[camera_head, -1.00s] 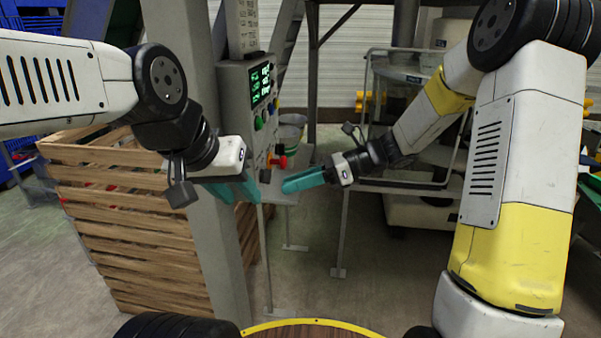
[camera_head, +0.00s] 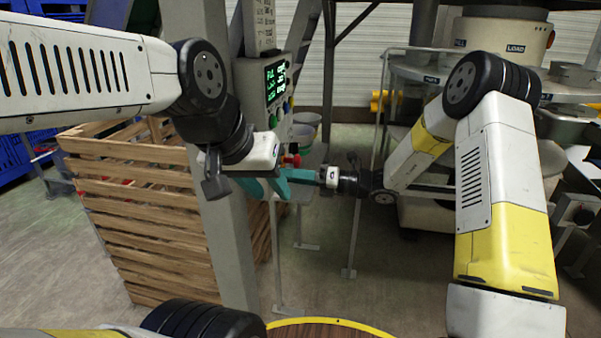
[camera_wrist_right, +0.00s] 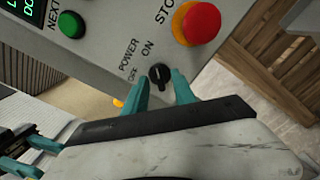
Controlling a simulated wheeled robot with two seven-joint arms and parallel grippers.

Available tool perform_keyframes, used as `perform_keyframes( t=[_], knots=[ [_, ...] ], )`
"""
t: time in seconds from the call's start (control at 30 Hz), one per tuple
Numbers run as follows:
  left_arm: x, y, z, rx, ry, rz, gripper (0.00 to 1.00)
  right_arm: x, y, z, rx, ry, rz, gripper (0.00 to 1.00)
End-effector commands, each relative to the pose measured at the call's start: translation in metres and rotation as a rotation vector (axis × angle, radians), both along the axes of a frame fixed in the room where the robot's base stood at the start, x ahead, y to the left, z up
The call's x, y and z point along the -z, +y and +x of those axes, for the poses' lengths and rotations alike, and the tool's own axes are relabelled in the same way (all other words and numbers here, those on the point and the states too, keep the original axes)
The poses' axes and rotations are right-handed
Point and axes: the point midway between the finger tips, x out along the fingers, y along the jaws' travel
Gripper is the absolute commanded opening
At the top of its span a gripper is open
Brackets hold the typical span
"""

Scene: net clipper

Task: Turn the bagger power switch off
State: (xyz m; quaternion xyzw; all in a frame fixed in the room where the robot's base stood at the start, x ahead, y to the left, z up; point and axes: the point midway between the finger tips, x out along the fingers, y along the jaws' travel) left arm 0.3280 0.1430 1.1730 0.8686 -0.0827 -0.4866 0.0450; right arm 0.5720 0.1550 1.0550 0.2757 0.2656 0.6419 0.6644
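The power switch (camera_wrist_right: 160,76) is a small black knob on the grey control panel (camera_wrist_right: 110,45), beside the printed words POWER, OFF and ON. In the right wrist view my right gripper (camera_wrist_right: 161,84) is open, with one teal finger on each side of the knob and small gaps showing. In the head view the right gripper (camera_head: 299,175) reaches left to the control box (camera_head: 250,88), and the switch is hidden. My left gripper (camera_head: 265,187) is open and empty in front of the post, below the box; teal fingers also show in the right wrist view (camera_wrist_right: 32,155).
A red stop button (camera_wrist_right: 200,22) on a yellow collar and a green button (camera_wrist_right: 71,24) are near the switch. A grey post (camera_head: 232,240) and a wooden crate (camera_head: 150,215) stand at left. Machinery with a metal frame (camera_head: 384,110) stands behind my right arm.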

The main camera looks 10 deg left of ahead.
Motion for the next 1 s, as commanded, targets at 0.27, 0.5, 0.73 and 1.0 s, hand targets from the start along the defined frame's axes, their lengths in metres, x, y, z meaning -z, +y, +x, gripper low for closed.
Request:
perform_keyframes(
  t=[0.27, 0.5, 0.73, 1.0],
  knots=[
    [0.0, 0.0, 0.0, 0.0, 0.0, 0.0, 0.36, 0.0002, 0.0041, -0.0002, -0.001, 0.0, -0.001, 0.32],
    [0.0, 0.0, 0.0, 0.0, 0.0, 0.0, 0.36, 0.0002, 0.0039, -0.0002, -0.001, 0.0, -0.001, 0.0],
    [0.0, 0.0, 0.0, 0.0, 0.0, 0.0, 0.36, 0.0003, 0.0037, -0.0001, 0.0, -0.003, -0.002, 0.0],
    [0.0, 0.0, 0.0, 0.0, 0.0, 0.0, 0.36, 0.0006, 0.003, 0.0004, 0.001, -0.072, -0.004, 0.0]
  ],
)
